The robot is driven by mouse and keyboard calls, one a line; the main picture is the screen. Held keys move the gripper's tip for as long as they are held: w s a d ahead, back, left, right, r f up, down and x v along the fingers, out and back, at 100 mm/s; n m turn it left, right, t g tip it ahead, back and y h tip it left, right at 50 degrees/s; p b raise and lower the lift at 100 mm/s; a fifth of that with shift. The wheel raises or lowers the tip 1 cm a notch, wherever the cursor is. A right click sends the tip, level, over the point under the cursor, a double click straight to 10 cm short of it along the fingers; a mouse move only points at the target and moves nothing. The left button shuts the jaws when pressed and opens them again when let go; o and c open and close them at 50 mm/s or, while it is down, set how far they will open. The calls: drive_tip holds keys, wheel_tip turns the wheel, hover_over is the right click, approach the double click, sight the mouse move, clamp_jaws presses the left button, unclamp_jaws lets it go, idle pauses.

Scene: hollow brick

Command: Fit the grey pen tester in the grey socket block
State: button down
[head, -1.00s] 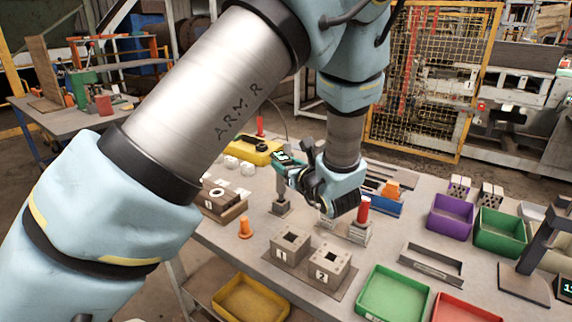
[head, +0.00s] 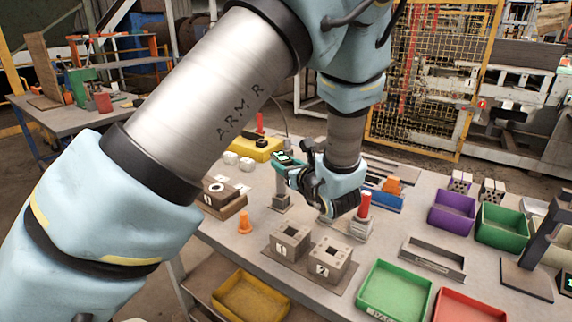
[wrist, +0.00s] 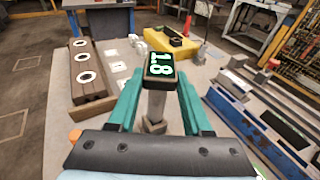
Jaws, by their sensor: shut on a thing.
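The grey pen tester (wrist: 155,106) has a dark head with a lit green display. My gripper (wrist: 158,95) is shut on it, with teal fingers on both sides. The tester is about upright and also shows in the head view (head: 281,184), below my gripper (head: 284,161). A small grey socket block (head: 281,203) stands on the table directly under the tester. It also shows in the wrist view (wrist: 154,128), partly hidden by the tester. The tester's lower end meets the block's top in the picture; I cannot tell whether it is inside.
Two hollow blocks (head: 290,243) marked 1 and 2 stand nearer the front. An orange cone (head: 244,222) and a brown holed block (wrist: 84,70) are to the left. A red-topped grey holder (head: 361,227) and a blue tray (wrist: 262,127) are to the right.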

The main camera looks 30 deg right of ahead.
drive_tip(key=shift+f+b, duration=0.6)
drive_tip(key=shift+f, duration=0.1)
drive_tip(key=shift+c, duration=1.3)
unclamp_jaws()
drive_tip(key=s+r+b, duration=0.2)
drive_tip(key=s+b, duration=0.1)
drive_tip(key=s, duration=0.7)
drive_tip(key=shift+s, duration=0.3)
drive_tip(key=shift+a, duration=0.1)
